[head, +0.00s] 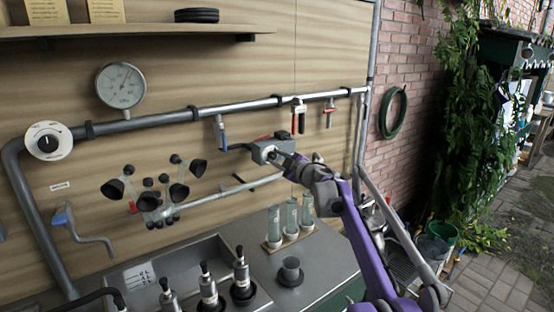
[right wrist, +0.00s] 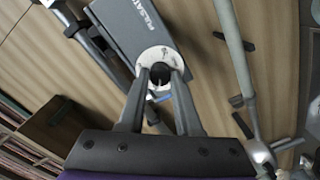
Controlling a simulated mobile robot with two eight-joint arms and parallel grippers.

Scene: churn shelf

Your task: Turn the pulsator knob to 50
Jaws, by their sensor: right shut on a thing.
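The pulsator is a grey box (head: 263,151) on the wall below the pipe, near the middle of the head view. In the right wrist view the box (right wrist: 130,25) carries the lettering "PULSAT", partly cut off. A round white dial (right wrist: 155,54) with small markings, too small to read, sits at its end. The black pulsator knob (right wrist: 159,72) is at the dial's centre, between my fingertips. My right gripper (head: 287,163) reaches the box from the right, and its fingers (right wrist: 160,78) are shut on the knob. The pointer's setting cannot be read. My left gripper is not in view.
A pipe (head: 190,116) with a gauge (head: 120,86), coloured valves and a white round dial (head: 48,141) runs along the wall. A teat-cup cluster (head: 155,192) hangs left of the pulsator. Glass tubes (head: 291,217) stand below on the metal counter (head: 318,262).

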